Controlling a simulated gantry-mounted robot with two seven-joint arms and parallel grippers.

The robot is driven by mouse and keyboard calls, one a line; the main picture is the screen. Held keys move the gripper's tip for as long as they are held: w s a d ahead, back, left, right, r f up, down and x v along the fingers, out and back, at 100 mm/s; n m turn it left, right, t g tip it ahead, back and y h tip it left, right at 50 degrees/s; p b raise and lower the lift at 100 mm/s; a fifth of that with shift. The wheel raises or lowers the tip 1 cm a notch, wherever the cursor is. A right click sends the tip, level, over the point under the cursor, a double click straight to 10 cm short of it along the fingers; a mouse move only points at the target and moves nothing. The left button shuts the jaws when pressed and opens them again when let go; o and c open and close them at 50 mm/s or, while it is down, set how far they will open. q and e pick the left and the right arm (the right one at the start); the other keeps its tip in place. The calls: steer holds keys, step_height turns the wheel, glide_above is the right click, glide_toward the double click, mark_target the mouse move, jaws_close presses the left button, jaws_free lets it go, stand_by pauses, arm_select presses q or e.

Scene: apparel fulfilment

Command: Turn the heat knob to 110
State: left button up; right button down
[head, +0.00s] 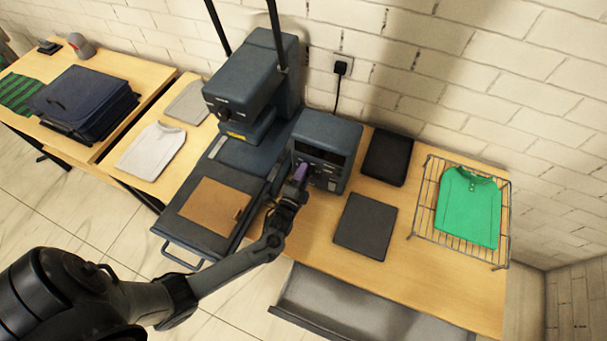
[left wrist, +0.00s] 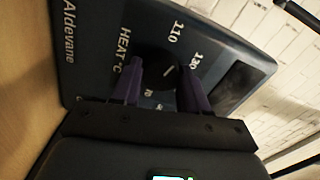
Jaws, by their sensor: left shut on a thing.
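The dark blue-grey control box (head: 325,145) stands on the wooden table beside the press. In the left wrist view its panel (left wrist: 85,50) shows "HEAT °C", "110", "130" and other partly hidden marks around a dark round heat knob (left wrist: 153,64). A short white line on the knob points up and right, roughly between 110 and 130; its exact setting is hard to read. My left gripper (head: 301,174), with purple fingers, is at the box's front. In the left wrist view the fingers (left wrist: 160,88) are on both sides of the knob, shut on it. My right gripper is out of view.
The heat press (head: 245,85) stands left of the box, with a brown sheet (head: 210,206) on its pulled-out lower platen. Dark flat pads (head: 387,156) lie to the right, then a wire rack (head: 424,205) holding a green shirt (head: 469,208). An open drawer (head: 345,318) juts out below.

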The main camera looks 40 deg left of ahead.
arm_select(q)
steer(key=shift+r+n, duration=0.1)
steer(key=shift+n, duration=1.7)
steer(key=o, duration=1.1)
steer(key=shift+c, duration=0.2)
steer(key=v, duration=1)
steer(key=shift+s, duration=0.4)
steer(key=shift+d, duration=0.1)
